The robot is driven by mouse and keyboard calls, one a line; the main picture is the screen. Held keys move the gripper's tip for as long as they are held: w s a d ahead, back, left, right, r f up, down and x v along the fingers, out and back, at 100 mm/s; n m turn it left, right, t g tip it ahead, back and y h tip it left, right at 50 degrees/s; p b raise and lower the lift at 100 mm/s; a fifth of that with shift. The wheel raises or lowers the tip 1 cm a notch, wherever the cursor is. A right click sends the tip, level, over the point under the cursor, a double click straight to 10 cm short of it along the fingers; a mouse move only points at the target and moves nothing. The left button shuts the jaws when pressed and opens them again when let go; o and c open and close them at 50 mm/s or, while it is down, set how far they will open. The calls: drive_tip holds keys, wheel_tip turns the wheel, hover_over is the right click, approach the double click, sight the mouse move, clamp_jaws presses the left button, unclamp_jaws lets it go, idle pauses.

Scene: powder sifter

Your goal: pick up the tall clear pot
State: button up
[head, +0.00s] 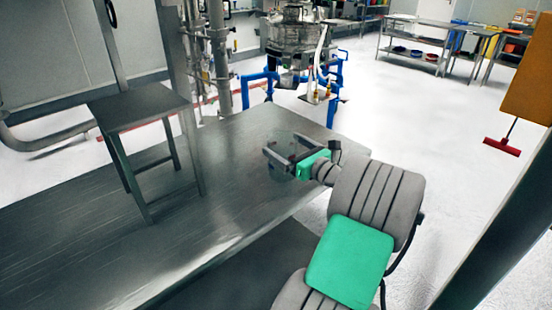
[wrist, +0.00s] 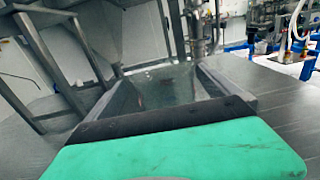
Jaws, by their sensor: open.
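The tall clear pot (head: 283,163) stands on the metal table and is faint against its surface in the head view. In the wrist view the clear pot (wrist: 155,88) fills much of the space between the fingers as a see-through, greenish shape. My gripper (head: 283,146) is open, with its two dark fingers reaching around the pot, one on each side. In the wrist view the gripper (wrist: 159,72) shows both fingers flanking the pot. I cannot tell whether either finger touches it.
The metal table (head: 130,230) is mostly bare. A metal stool-like stand (head: 140,105) rises on its left part. Behind the table are steel pipes (head: 218,60) and a steel vessel (head: 296,35) with blue pipework. The table's right edge lies just under my arm, with open floor beyond.

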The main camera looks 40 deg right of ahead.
sight(273, 137)
drive_tip(key=w, duration=0.5)
drive_tip(key=shift+w+d, duration=0.2)
drive_tip(key=shift+d, duration=0.1)
drive_tip(key=c, duration=1.8)
drive_tip(key=shift+c, duration=0.2)
